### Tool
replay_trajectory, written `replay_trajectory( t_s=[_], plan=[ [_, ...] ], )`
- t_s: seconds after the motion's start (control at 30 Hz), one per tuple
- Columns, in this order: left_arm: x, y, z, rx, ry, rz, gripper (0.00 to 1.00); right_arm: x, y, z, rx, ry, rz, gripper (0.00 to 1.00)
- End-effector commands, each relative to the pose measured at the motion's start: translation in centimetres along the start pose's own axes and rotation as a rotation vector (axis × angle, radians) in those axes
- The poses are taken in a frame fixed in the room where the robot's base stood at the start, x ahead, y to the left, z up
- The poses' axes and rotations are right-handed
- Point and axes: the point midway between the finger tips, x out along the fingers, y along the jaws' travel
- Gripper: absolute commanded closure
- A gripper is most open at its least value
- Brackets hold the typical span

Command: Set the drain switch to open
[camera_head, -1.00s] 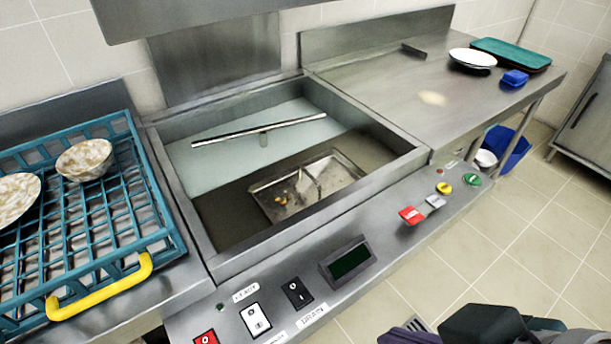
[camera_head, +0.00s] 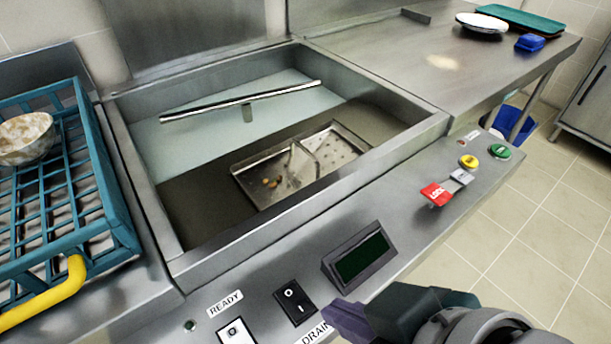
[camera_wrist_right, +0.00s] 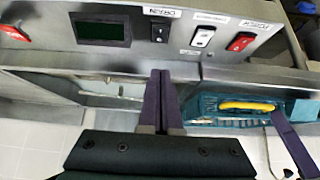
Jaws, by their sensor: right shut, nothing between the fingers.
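The drain switch (camera_head: 295,302) is a black rocker marked O and I on the sloping front panel, above the DRAIN label (camera_head: 318,332). It also shows in the right wrist view (camera_wrist_right: 160,32); I cannot tell which side is pressed in. My right gripper (camera_head: 338,312) is shut and empty, its purple fingertips just right of the switch in the head view, partly covering the label. In the right wrist view its fingers (camera_wrist_right: 161,74) point toward the switch with a gap showing. A purple part like my left gripper (camera_wrist_right: 292,145) shows at the right wrist view's edge.
A dark display (camera_head: 360,256) stands out from the panel right of the switch. A white switch (camera_head: 235,333) is to the left. The sink (camera_head: 180,200) is behind the panel, a teal rack (camera_head: 120,215) at left.

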Motion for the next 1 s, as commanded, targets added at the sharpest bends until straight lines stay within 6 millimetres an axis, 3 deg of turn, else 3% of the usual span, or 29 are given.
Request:
replay_trajectory(
  t_s=[0.17,0.6,0.8,1.0],
  plan=[
    [0.7,0.0,0.3,0.001,-0.001,-0.001,0.5,1.8,0.0,0.1,0.002,0.0,0.0,1.0],
    [3.9,-0.1,1.4,0.009,-0.003,-0.007,0.5,10.8,0.0,0.6,0.0,-0.002,0.0,1.0],
    [4.5,-0.1,1.6,0.009,-0.003,-0.007,0.5,12.3,0.0,2.4,0.0,-0.001,0.0,1.0],
    [4.6,-0.1,1.6,0.009,-0.004,-0.007,0.5,12.8,0.0,2.9,0.0,0.0,0.001,1.0]
  ],
)
